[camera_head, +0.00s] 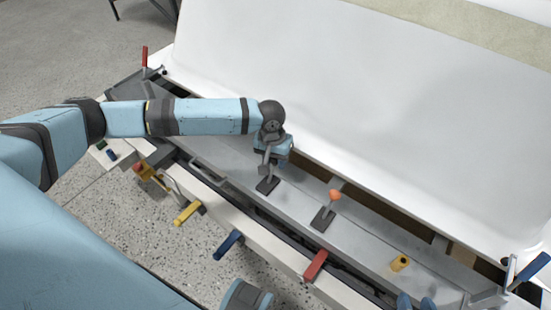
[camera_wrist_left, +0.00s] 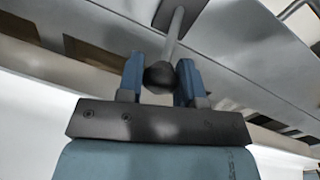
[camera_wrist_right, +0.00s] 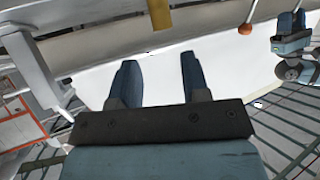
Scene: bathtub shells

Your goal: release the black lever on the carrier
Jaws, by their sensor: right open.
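The black lever has a grey rod on a dark base plate (camera_head: 267,185) on the metal carrier (camera_head: 225,160). In the left wrist view its round black knob (camera_wrist_left: 160,77) sits between the two blue fingers of my left gripper (camera_wrist_left: 160,82). The fingers are very close to the knob; I cannot tell whether they press on it. In the head view my left gripper (camera_head: 272,148) covers the knob. My right gripper (camera_wrist_right: 162,85) is open and empty, and its blue fingertips (camera_head: 415,302) show at the head view's bottom edge.
An orange-knobbed lever (camera_head: 335,195) and a yellow knob (camera_head: 400,263) stand further right on the carrier. Red (camera_head: 315,265), blue (camera_head: 228,245) and yellow (camera_head: 187,213) handles line the front edge. The large white tub shell (camera_head: 370,90) rises behind.

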